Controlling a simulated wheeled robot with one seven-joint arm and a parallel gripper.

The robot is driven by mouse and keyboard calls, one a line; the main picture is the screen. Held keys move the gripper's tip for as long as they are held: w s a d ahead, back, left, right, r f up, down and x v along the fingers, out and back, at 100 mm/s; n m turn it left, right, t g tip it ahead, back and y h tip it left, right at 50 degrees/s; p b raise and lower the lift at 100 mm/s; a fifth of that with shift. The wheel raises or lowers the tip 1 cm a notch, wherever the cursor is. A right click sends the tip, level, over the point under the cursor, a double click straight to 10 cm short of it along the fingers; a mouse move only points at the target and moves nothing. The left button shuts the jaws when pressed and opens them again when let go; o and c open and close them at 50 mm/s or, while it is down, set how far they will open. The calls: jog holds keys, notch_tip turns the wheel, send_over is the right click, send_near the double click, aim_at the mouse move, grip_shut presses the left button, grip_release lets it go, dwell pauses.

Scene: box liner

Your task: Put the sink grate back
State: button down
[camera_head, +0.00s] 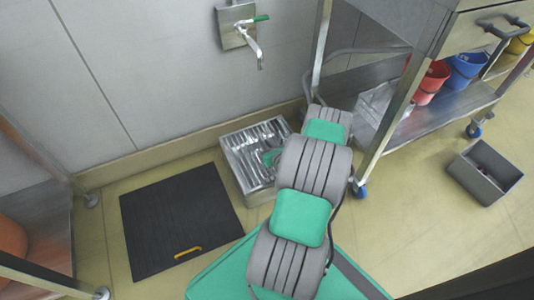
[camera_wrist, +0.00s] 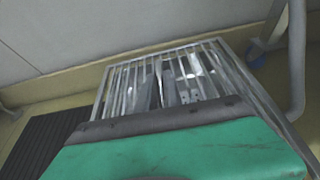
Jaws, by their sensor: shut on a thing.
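The sink grate (camera_head: 240,148) is a rectangular steel frame with parallel bars, over the low steel floor sink (camera_head: 260,197) against the wall. In the wrist view the grate (camera_wrist: 125,88) fills the middle, just beyond my green gripper housing. My gripper (camera_head: 271,158) is over the grate, partly hidden by my arm in the head view. Its grey fingers (camera_wrist: 180,88) show among the bars in the wrist view and are shut on the grate. I cannot tell whether the grate rests on the sink rim or hangs slightly above it. My arm hides the sink's right side.
A wall tap (camera_head: 250,40) is above the sink. A black mat (camera_head: 180,220) with a yellow handle lies left. A steel cart (camera_head: 440,115) with red and blue buckets stands right. A grey bin (camera_head: 485,172) sits on the floor farther right.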

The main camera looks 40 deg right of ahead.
jog(key=shift+w+d+f+b, duration=0.2)
jog(key=shift+w+d+f, duration=0.15)
jog(key=shift+f, duration=0.15)
jog(key=shift+w+d+f+b, duration=0.2)
jog(key=shift+w+d+f, duration=0.15)
jog(key=shift+f, duration=0.15)
jog(key=f, duration=0.1)
jog(key=f+b, duration=0.2)
jog(key=f, duration=0.1)
jog(key=shift+w+d, duration=0.3)
jog(key=shift+d, duration=0.05)
jog(key=shift+r, duration=0.1)
jog(key=c, duration=1.5)
grip_release()
